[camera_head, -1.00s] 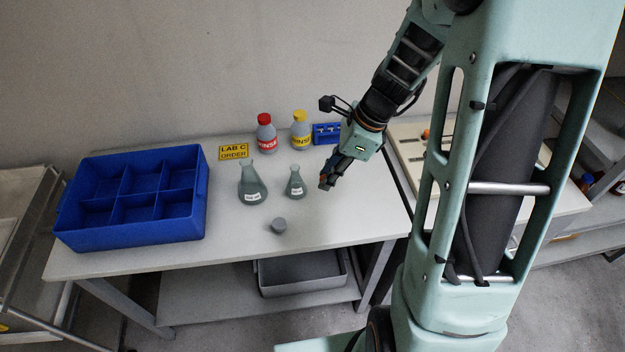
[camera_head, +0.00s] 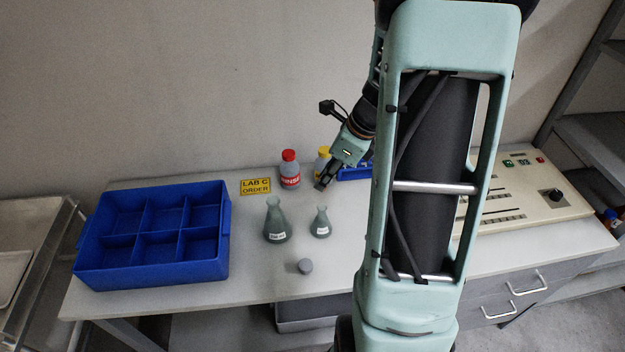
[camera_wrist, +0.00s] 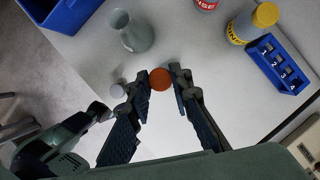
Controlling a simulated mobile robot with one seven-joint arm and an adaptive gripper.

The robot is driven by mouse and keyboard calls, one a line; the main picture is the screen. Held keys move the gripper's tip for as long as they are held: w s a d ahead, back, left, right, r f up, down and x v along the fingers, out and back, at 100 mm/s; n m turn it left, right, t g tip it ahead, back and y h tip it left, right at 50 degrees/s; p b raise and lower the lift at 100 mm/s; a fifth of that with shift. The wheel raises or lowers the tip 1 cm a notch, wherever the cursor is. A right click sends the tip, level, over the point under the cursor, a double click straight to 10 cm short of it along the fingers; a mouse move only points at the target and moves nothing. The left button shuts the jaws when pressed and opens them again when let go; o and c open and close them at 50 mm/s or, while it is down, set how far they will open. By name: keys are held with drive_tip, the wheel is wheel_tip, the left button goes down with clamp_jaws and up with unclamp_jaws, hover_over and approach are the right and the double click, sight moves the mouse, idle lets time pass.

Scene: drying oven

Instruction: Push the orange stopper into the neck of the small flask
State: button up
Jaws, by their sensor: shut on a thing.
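The small flask (camera_head: 320,224) stands upright on the bench, clear with a white label and an open-looking neck. My gripper (camera_head: 320,186) is above it in the head view, tilted down; the exact gap to the neck cannot be judged. In the wrist view my gripper (camera_wrist: 161,82) is shut on the orange stopper (camera_wrist: 160,79), which sits between the fingertips. The small flask does not show clearly in the wrist view. The larger flask (camera_head: 276,222) stands just left of the small one, and also shows in the wrist view (camera_wrist: 136,36).
A grey stopper (camera_head: 305,266) lies in front of the flasks. Behind are the red-capped bottle (camera_head: 289,172), yellow-capped bottle (camera_head: 322,160), blue rack (camera_wrist: 275,64) and yellow sign (camera_head: 255,187). A blue divided crate (camera_head: 225,262) is left.

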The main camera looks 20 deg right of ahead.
drive_tip(key=shift+w+f, duration=0.1)
drive_tip(key=shift+w, duration=0.05)
wheel_tip(320, 180, down, 5)
drive_tip(key=b, duration=0.4)
drive_tip(key=shift+b, duration=0.35)
drive_tip(key=shift+f+b, duration=0.55)
drive_tip(key=shift+f, duration=0.15)
drive_tip(key=shift+f+b, duration=0.4)
drive_tip(key=shift+f, duration=0.6)
idle(1.1)
drive_tip(key=o, duration=0.8)
drive_tip(key=shift+o, duration=0.4)
drive_tip(key=o, duration=0.4)
drive_tip(key=shift+r, duration=0.15)
